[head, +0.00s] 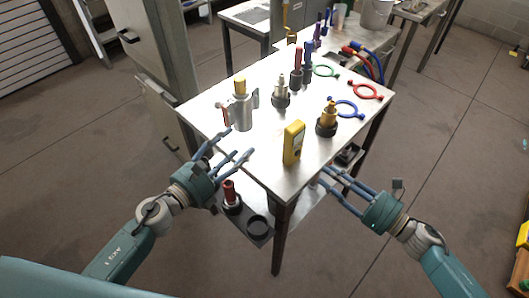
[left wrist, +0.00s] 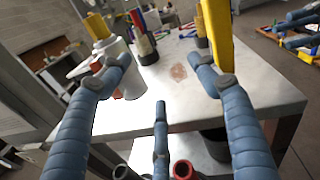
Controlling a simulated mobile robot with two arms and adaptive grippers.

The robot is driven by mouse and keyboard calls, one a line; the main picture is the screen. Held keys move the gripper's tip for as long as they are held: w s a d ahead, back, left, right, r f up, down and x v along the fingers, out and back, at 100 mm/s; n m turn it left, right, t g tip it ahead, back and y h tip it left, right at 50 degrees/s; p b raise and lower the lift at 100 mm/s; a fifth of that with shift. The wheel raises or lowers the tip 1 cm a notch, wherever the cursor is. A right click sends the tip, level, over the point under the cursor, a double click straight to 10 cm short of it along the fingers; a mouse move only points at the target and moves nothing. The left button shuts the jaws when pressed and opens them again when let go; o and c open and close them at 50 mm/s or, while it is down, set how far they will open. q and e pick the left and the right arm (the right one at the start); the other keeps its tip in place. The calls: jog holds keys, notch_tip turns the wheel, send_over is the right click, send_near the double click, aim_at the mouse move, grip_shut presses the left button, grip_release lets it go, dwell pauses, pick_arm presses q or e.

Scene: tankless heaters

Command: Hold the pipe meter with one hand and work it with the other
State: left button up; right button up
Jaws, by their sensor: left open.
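The pipe meter, a yellow handheld block with a small dark display (head: 293,142), stands upright near the front corner of the metal table. In the left wrist view it (left wrist: 217,48) rises behind the right-hand finger, partly hidden by it. My left gripper (head: 232,146) is open and empty, to the left of the meter at the table's front left edge. Its spread fingers also show in the left wrist view (left wrist: 160,68). My right gripper (head: 325,181) has its fingers spread, empty, right of and below the meter, by the table's right edge.
A grey canister with a yellow top (head: 242,113) stands left of the meter, and a brass-topped fitting (head: 327,120) stands behind it to the right. A lower shelf (head: 235,222) holds a red-topped part. Tabletop beside the meter is bare.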

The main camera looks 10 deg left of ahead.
aim_at(285, 137)
pick_arm(q)
jog(key=s+d+r+m+h, duration=0.2)
jog(key=s+d+r+m, duration=0.1)
jog(key=d, duration=0.6)
jog(key=shift+g, duration=0.3)
jog(key=x, duration=1.1)
jog(key=shift+s, duration=0.1)
jog(key=c, duration=1.4)
pick_arm(e)
jog(key=shift+c, duration=0.3)
pick_arm(q)
jog(key=shift+c, duration=0.2)
pick_arm(e)
grip_shut()
